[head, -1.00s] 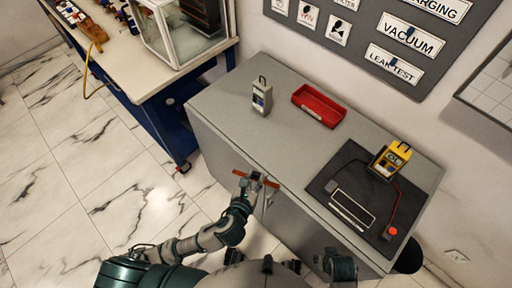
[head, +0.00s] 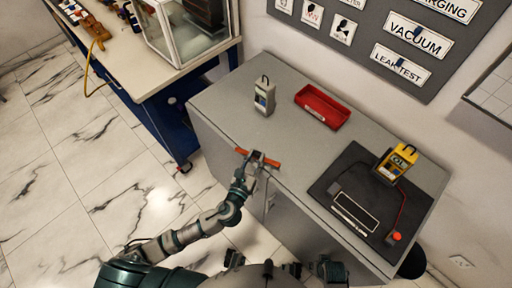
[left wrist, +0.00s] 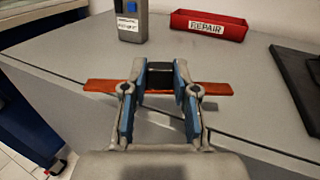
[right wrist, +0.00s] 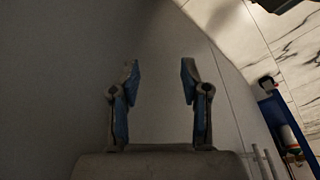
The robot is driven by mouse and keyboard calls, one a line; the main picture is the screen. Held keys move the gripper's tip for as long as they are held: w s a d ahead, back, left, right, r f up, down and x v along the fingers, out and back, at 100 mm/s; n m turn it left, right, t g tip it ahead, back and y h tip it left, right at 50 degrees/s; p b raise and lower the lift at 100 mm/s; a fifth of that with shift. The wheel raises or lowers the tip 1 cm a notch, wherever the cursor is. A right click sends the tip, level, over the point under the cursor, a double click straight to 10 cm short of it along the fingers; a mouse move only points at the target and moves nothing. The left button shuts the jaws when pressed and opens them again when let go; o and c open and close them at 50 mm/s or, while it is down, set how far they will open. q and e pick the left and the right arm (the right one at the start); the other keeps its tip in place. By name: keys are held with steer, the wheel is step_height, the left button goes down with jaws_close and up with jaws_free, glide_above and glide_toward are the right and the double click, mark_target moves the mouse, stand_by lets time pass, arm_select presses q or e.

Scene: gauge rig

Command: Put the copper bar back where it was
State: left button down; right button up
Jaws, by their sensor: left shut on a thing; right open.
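The copper bar shows in the head view (head: 271,162) as a short orange-brown strip across my left gripper (head: 256,158). In the left wrist view the bar (left wrist: 215,89) runs sideways between the fingertips of my left gripper (left wrist: 160,85), with both ends sticking out. The left gripper is shut on its middle, near the front edge of the grey cabinet top (head: 225,115). My right gripper (right wrist: 160,85) is open and empty in the right wrist view, facing a plain grey surface. Its fingertips are hard to make out in the head view.
A red REPAIR tray (head: 322,107) and a grey meter (head: 264,97) stand toward the back. The cabinet top between is clear.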

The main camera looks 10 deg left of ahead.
arm_select(q)
glide_above(256, 148)
steer(key=s, duration=0.1)
steer(key=shift+s+f+b, duration=0.2)
steer(key=shift+f+b, duration=0.15)
steer(key=shift+b, duration=0.05)
steer(key=shift+w+f, duration=0.1)
steer(key=shift+f, duration=0.1)
step_height(256, 148, down, 3)
steer(key=shift+f+b, duration=0.1)
steer(key=shift+b, duration=0.85)
steer(key=c, duration=0.9)
jaws_free()
arm_select(e)
step_height(256, 148, up, 8)
steer(key=s, duration=0.1)
steer(key=shift+s+d, duration=0.15)
arm_select(q)
steer(key=shift+s, duration=0.2)
